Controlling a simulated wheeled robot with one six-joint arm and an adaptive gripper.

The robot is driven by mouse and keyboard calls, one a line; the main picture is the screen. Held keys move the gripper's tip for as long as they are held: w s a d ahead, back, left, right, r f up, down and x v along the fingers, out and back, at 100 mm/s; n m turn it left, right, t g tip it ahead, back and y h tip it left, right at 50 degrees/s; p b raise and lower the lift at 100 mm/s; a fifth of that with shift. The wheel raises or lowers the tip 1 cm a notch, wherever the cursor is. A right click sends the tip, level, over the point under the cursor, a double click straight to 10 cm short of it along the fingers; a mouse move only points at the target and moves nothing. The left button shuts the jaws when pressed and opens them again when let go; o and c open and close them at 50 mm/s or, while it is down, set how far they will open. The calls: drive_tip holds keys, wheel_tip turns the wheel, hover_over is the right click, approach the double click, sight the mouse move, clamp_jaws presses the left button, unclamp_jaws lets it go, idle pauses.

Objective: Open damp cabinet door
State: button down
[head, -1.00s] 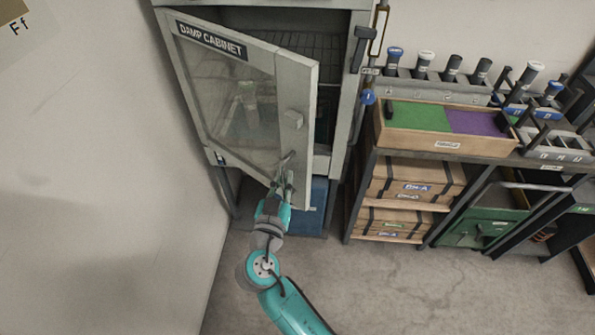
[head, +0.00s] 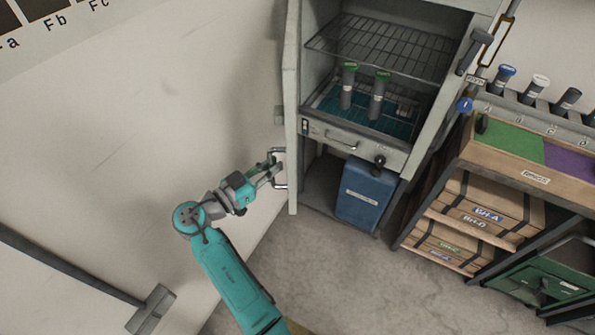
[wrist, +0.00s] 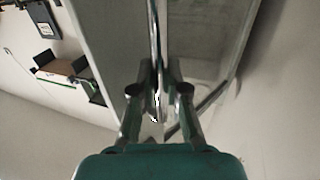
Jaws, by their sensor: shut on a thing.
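The damp cabinet (head: 352,148) stands open, its interior in full view. Its grey door (head: 291,110) is swung out wide to the left and shows nearly edge-on in the head view. My gripper (head: 273,172) is at the lower part of the door, shut on the metal door handle (head: 281,184). In the wrist view the handle (wrist: 154,30) runs as an upright bar between the two fingers, in front of the door (wrist: 205,50). The door's label is out of sight.
A wire shelf (head: 385,48) and two green-capped dark containers (head: 378,97) are inside the cabinet. A blue box (head: 366,193) stands below. The wall (head: 130,130) is at the left; a rack with wooden crates (head: 480,218) is at the right. Floor in front is clear.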

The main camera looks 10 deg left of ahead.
drive_tip(key=a, duration=0.9)
drive_tip(key=shift+w+a, duration=0.2)
drive_tip(key=shift+a, duration=0.15)
drive_tip(key=shift+f, duration=0.1)
drive_tip(key=c, duration=1.2)
unclamp_jaws()
